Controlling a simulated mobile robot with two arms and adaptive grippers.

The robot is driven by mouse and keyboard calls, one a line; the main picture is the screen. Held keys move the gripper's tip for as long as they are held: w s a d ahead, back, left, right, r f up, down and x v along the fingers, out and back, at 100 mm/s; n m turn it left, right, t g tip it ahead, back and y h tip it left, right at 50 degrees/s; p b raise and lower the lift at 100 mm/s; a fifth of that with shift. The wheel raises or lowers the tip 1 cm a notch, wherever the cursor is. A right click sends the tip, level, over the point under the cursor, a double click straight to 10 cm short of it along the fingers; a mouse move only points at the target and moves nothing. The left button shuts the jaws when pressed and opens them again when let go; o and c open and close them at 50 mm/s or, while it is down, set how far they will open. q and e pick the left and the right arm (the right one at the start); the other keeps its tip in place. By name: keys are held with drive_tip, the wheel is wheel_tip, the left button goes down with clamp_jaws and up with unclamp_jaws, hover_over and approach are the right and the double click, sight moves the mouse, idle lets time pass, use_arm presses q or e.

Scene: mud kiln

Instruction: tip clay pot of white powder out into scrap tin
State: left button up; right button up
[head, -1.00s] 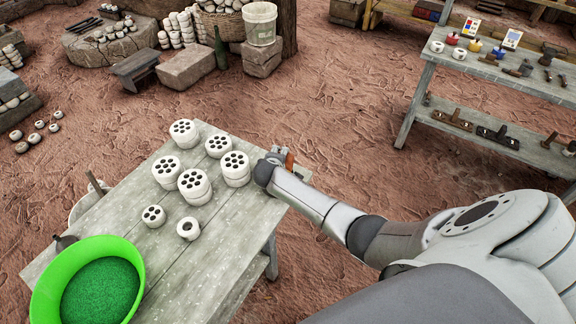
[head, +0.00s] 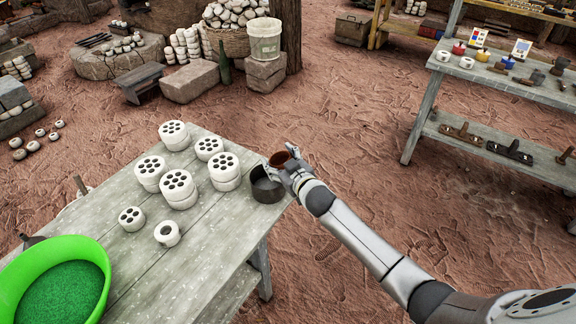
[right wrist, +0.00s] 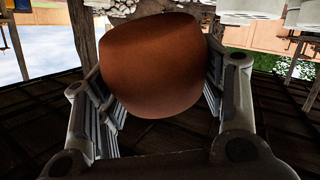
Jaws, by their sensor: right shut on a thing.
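My right gripper (head: 290,169) is shut on a small reddish-brown clay pot (head: 280,158), beside and just above a dark round tin (head: 265,186). The tin stands at the right edge of the grey wooden table. In the right wrist view the clay pot (right wrist: 153,65) sits between both fingers and fills the middle. The pot appears tilted in the head view. I cannot see any white powder in it or in the tin. My left gripper is not in view.
White perforated discs (head: 177,185), some stacked, stand left of the tin on the table (head: 205,245). A bright green bowl (head: 20,275) of green granules stands at the front left. A second bench (head: 500,85) with tools stands at the far right.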

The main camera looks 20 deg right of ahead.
drive_tip(key=r+m+t+b, duration=0.1)
drive_tip(key=r+b, duration=0.1)
drive_tip(key=b, duration=0.1)
drive_tip(key=shift+a+m+t+y+b, duration=0.1)
drive_tip(key=shift+m+t+y+b, duration=0.2)
drive_tip(key=shift+y+b, duration=0.1)
drive_tip(key=shift+r+m+t+b, duration=0.3)
drive_tip(key=shift+r+m+b, duration=0.15)
drive_tip(key=shift+b, duration=0.15)
drive_tip(key=shift+r+b, duration=0.3)
drive_tip(key=shift+r, duration=0.2)
